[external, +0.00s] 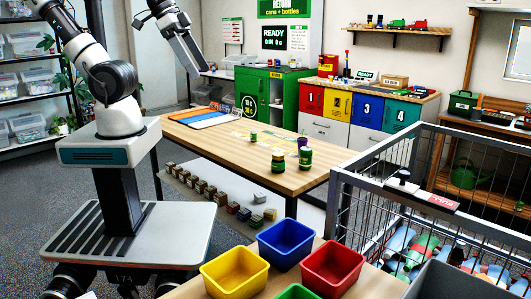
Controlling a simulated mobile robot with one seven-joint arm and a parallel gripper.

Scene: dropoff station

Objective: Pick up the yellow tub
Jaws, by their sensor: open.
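The yellow tub (234,273) is an open, empty box on a wooden surface at the bottom of the external view. A blue tub (286,243) stands behind it to the right, a red tub (333,270) stands further right, and a green tub (297,292) is cut off by the bottom edge. My gripper (202,68) is open and raised at the top of the view, far from the yellow tub. I see nothing between its fingers.
A wooden table (205,134) holds green jars (278,161) and coloured folders. A wire cage (440,150) with bottles and cans stands at the right. Several small blocks (192,179) lie in rows below the table. Green (255,88) and numbered cabinets line the back.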

